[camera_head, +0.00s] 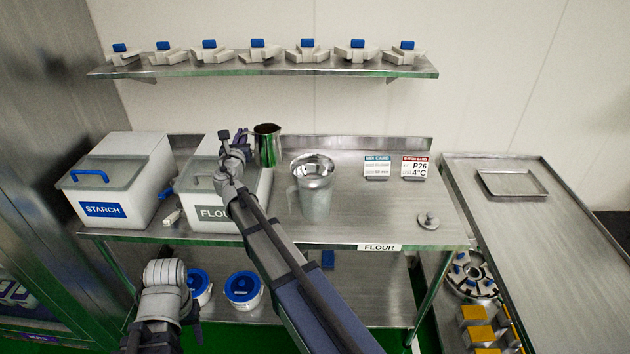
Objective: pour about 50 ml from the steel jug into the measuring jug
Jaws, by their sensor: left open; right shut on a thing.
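The steel jug (267,146) is a shiny metal vessel at the back of the steel table, right beside the flour bin. My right gripper (239,140) is shut on its left side, where the handle is; the grip itself is small and partly hidden. The jug looks upright; I cannot tell whether it touches the table. The measuring jug (315,203) is translucent, upright on the table to the right and nearer, with a shiny metallic top and a handle on its left. My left gripper (160,332) is low at the bottom left, away from both jugs, open, its fingers hard to make out.
Lidded starch (143,180) and flour (205,216) bins stand at the left of the table. Two sign cards (376,167) and a small metal piece (428,221) are at the right. A shelf (270,68) hangs above. The table right of the measuring jug is mostly clear.

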